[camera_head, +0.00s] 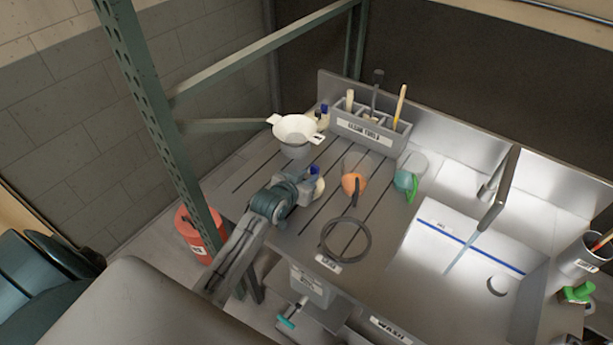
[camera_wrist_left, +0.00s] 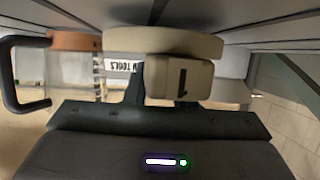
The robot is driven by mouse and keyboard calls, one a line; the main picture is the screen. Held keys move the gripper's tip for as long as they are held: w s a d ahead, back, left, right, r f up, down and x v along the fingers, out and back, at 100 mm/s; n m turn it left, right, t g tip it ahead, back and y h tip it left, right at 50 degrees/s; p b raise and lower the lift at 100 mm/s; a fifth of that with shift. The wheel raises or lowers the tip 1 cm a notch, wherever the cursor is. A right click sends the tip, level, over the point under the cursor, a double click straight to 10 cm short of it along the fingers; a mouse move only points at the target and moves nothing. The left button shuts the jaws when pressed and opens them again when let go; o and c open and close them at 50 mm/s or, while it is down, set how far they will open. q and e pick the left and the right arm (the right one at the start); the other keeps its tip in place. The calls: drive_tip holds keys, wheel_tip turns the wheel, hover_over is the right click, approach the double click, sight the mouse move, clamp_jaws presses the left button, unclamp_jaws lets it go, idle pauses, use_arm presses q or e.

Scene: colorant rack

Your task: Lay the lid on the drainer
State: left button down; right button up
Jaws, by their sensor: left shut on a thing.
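My left gripper (camera_head: 299,189) is low over the left part of the grooved drainer (camera_head: 297,238), shut on a cream lid. In the left wrist view the lid (camera_wrist_left: 165,43) is a round disc with a block-shaped knob marked "1" (camera_wrist_left: 178,78) between my fingers. That view looks upside down, with the drainer's grooves at the top and the disc on the drainer side of the knob. In the head view the lid is mostly hidden by the gripper. I cannot tell whether it touches the drainer. My right gripper is not in view.
A white bowl-like piece (camera_head: 296,128) and the tool box (camera_head: 364,134) are behind. A dark ring (camera_head: 346,240) lies in front. A green post (camera_head: 172,140) rises at left.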

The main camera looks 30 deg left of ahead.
use_arm(q)
drive_tip(key=shift+f, duration=0.3)
drive_tip(key=c, duration=1.2)
unclamp_jaws()
drive_tip(key=shift+r, duration=0.8)
drive_tip(key=b+v, duration=0.2)
drive_tip(key=v, duration=0.8)
drive_tip(key=shift+s, duration=0.3)
drive_tip(key=shift+s+r, duration=0.3)
drive_tip(key=shift+s, duration=0.3)
